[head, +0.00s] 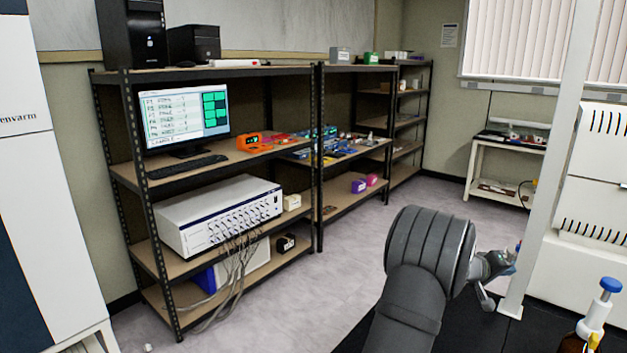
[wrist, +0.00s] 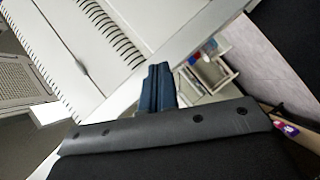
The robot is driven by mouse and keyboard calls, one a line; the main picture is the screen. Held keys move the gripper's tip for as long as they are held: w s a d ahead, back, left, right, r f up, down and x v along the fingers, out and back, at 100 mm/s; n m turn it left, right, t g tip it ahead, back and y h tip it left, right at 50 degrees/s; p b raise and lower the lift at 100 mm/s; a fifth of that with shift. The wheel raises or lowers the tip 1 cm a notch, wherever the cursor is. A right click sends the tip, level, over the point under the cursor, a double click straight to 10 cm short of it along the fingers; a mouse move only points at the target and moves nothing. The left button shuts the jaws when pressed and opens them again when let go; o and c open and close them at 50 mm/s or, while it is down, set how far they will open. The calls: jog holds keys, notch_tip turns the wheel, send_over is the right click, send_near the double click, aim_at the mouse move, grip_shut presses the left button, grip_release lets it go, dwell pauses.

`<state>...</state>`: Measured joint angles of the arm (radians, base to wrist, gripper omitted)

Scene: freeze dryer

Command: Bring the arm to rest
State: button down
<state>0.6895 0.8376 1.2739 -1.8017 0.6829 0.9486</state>
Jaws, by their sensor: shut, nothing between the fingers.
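My gripper (wrist: 160,85) shows in the wrist view with its two dark fingers pressed together and nothing between them. In the head view my dark grey arm rises from the bottom edge, and my gripper (head: 514,262) is at its right end, partly hidden by the arm. It is in the air in front of the white upright post (head: 553,150). The freeze dryer is perhaps the white machine with vent slots (head: 590,205) at the right, but I cannot tell for sure.
A bottle with a blue-topped dispenser (head: 598,310) stands at the lower right on a black surface (head: 535,330). Dark metal shelves (head: 322,200) with a monitor (head: 185,115) and boxes stand at the left. A small white table (head: 505,150) is at the back. Grey floor lies open between.

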jog(key=w+r+n+t+y, duration=0.2)
jog(key=w+r+t, duration=0.3)
jog(key=r, duration=0.5)
jog(key=w+d+r+n+t+y, duration=0.1)
jog(key=w+r+n+t+y, duration=0.1)
jog(key=w+r+t, duration=0.4)
jog(key=shift+w+r+y, duration=0.8)
jog(key=shift+w+r, duration=0.65)
jog(key=shift+r, duration=0.6)
jog(key=c, duration=2.1)
grip_release()
